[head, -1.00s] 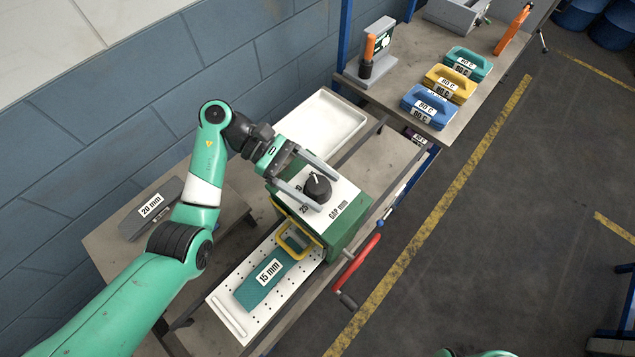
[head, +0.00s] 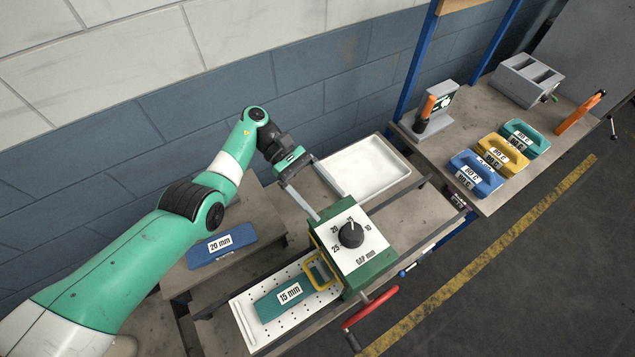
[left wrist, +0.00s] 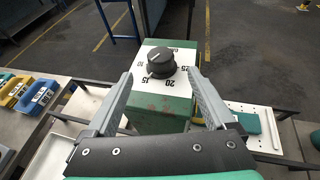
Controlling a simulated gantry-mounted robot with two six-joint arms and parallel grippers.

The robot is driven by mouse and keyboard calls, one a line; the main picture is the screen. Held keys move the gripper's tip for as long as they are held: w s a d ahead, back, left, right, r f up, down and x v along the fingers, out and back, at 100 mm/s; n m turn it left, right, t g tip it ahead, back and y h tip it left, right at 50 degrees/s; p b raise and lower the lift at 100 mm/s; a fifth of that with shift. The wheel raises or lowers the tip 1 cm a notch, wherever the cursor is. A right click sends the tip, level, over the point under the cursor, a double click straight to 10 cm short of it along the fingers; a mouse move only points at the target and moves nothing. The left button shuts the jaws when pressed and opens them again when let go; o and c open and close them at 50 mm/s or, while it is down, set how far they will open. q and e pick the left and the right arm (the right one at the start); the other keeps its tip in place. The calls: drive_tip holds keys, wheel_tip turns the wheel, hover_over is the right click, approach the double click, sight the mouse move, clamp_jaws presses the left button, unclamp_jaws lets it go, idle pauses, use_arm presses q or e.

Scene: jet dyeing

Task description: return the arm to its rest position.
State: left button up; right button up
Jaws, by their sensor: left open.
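My left gripper (head: 329,206) is open and empty, above and just behind the green gap machine (head: 378,265). The machine's white top plate, marked "GAP mm", carries a black dial knob (head: 351,235). The knob is clear of the fingers in the head view. In the left wrist view the open left gripper (left wrist: 158,78) frames the knob (left wrist: 161,62) beyond its fingertips. I cannot read the dial setting surely. My left arm reaches in from the lower left, bent at the elbow. My right gripper is not in view.
A blue 20 mm plate (head: 222,245) lies at left. A white tray (head: 365,168) stands behind the machine. A red lever (head: 370,307) juts forward. Coloured blocks (head: 476,173) stand on the right bench.

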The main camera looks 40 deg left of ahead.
use_arm(q)
drive_tip(key=shift+v, duration=0.8)
drive_tip(key=shift+f, duration=0.1)
